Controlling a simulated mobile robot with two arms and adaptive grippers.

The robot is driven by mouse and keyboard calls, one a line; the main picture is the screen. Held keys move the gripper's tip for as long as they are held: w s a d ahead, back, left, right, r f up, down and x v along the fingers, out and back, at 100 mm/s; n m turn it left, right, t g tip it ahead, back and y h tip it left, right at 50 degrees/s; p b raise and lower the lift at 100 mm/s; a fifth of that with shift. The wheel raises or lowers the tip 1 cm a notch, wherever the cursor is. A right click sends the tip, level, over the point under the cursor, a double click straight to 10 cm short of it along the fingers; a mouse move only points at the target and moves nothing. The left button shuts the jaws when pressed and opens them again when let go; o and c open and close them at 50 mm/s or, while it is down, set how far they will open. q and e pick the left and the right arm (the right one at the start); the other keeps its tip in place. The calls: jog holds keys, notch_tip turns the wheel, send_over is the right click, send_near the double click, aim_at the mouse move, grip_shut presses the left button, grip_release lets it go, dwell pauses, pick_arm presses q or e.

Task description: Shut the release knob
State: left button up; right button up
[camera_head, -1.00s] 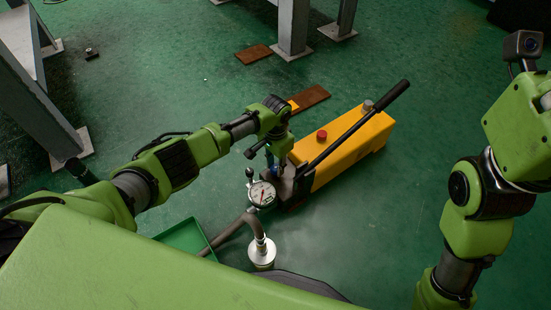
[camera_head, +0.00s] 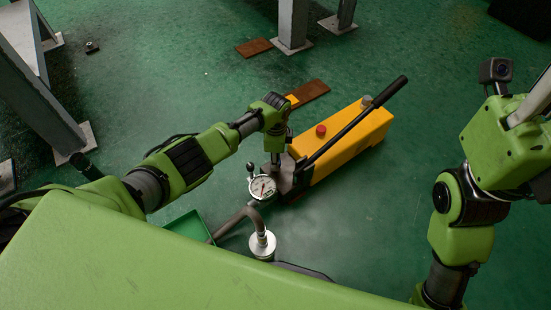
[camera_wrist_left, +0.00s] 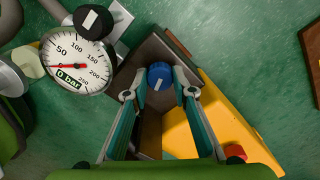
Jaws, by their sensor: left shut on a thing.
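A yellow hand pump (camera_head: 345,146) lies on the green floor, with a dark metal block (camera_head: 287,178) at its near end. In the left wrist view a round blue knob (camera_wrist_left: 160,76) with a white mark sits on the block (camera_wrist_left: 160,48). My left gripper (camera_head: 276,157) points down over the block. In the left wrist view its fingertips (camera_wrist_left: 160,92) are on either side of the blue knob, shut on it. The gripper hides the knob in the head view. My right arm (camera_head: 470,195) stands at the right; its gripper is out of view.
A pressure gauge (camera_wrist_left: 72,62) reading about 0 bar and a black knob (camera_wrist_left: 93,22) are beside the block. A long black pump handle (camera_head: 358,118) slants over the pump. A green tray (camera_head: 187,228), hose (camera_head: 232,222) and silver fitting (camera_head: 262,244) are nearby. Grey steel legs (camera_head: 291,22) stand behind.

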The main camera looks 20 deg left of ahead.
pick_arm(q)
jog(key=shift+m, duration=2.3)
jog(key=o, duration=1.1)
notch_tip(320, 180, up, 12)
